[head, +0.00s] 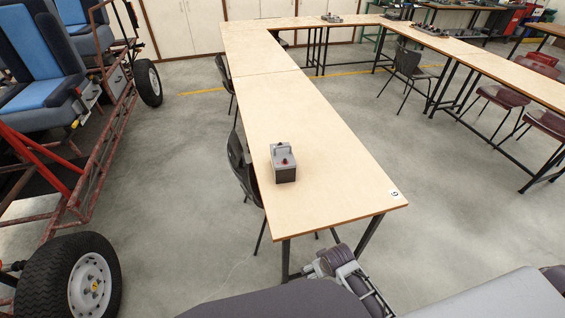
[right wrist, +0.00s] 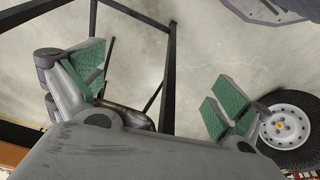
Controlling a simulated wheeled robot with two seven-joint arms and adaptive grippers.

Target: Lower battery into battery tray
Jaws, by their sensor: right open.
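The battery (head: 284,165), a grey box with a handle and a red spot on it, stands upright on the near end of the light wooden table (head: 335,190). The kart chassis (head: 105,135) is at the left in the head view, with red tubes and blue-black seats. I cannot make out the battery tray on it. My right gripper (right wrist: 160,85) is open and empty in the right wrist view, its green pads far apart. It is away from the battery, which does not show in that view. My left gripper is not in view.
A kart wheel (head: 80,280) is at the lower left; it or a similar wheel (right wrist: 290,128) shows in the right wrist view. A dark chair (head: 240,165) stands against the table's left side. Grey floor (head: 180,210) lies clear between kart and table.

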